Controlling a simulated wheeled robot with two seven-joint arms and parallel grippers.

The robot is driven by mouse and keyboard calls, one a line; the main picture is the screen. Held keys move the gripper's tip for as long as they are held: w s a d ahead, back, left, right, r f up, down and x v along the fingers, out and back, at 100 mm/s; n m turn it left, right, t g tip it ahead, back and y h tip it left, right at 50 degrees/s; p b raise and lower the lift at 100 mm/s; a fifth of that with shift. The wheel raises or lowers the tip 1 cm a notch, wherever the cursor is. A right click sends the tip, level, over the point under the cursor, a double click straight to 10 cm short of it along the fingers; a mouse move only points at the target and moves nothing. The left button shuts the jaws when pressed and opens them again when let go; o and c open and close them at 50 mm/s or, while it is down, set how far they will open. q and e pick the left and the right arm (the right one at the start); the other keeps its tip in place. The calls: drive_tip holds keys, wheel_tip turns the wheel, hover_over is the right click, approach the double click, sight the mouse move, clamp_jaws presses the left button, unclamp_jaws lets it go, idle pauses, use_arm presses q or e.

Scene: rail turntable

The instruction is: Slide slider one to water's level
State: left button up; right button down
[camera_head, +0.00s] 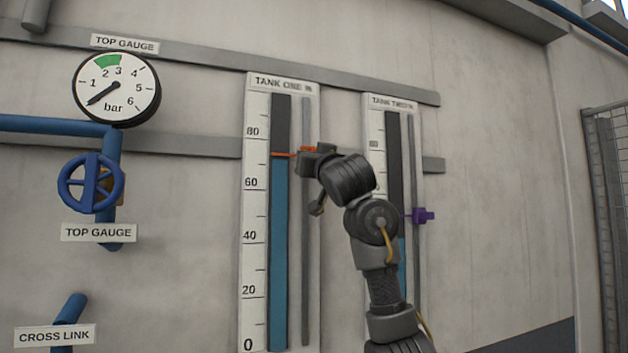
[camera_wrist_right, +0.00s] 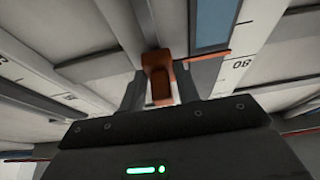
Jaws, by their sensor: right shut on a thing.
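The tank one panel (camera_head: 254,215) carries a number scale, a blue water column (camera_head: 280,250) and a vertical rail (camera_head: 306,250). The water's top is near 70. Slider one (camera_head: 309,149) is orange, and its thin pointer (camera_head: 283,154) reaches left across the column at about the water's top. My right gripper (camera_head: 311,155) is shut on slider one, partly hiding it. In the right wrist view the orange block (camera_wrist_right: 160,78) sits between the fingers (camera_wrist_right: 160,92), and its pointer (camera_wrist_right: 205,55) lies at the end of the blue column (camera_wrist_right: 214,25). My left gripper is not in view.
The tank two panel (camera_head: 373,125) stands to the right, with a purple slider (camera_head: 424,216), partly hidden by my right arm. A round pressure gauge (camera_head: 116,88), blue handwheel (camera_head: 90,183) and blue pipes are on the left. A mesh fence (camera_head: 606,200) stands far right.

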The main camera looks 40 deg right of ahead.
drive_tip(key=shift+s+r, duration=0.1)
drive_tip(key=shift+r, duration=0.05)
drive_tip(key=c, duration=1.4)
unclamp_jaws()
drive_tip(key=shift+c, duration=0.2)
drive_tip(key=shift+o, duration=0.8)
drive_tip(key=shift+s, duration=0.1)
drive_tip(key=shift+s+r, duration=0.1)
drive_tip(key=shift+s, duration=0.15)
drive_tip(key=shift+s+a+f+b, duration=0.1)
drive_tip(key=shift+a+f+b, duration=0.05)
drive_tip(key=shift+f+b, duration=0.15)
drive_tip(key=b+v, duration=0.7)
drive_tip(key=v, duration=0.3)
drive_tip(key=shift+s, duration=0.25)
drive_tip(key=shift+r, duration=0.1)
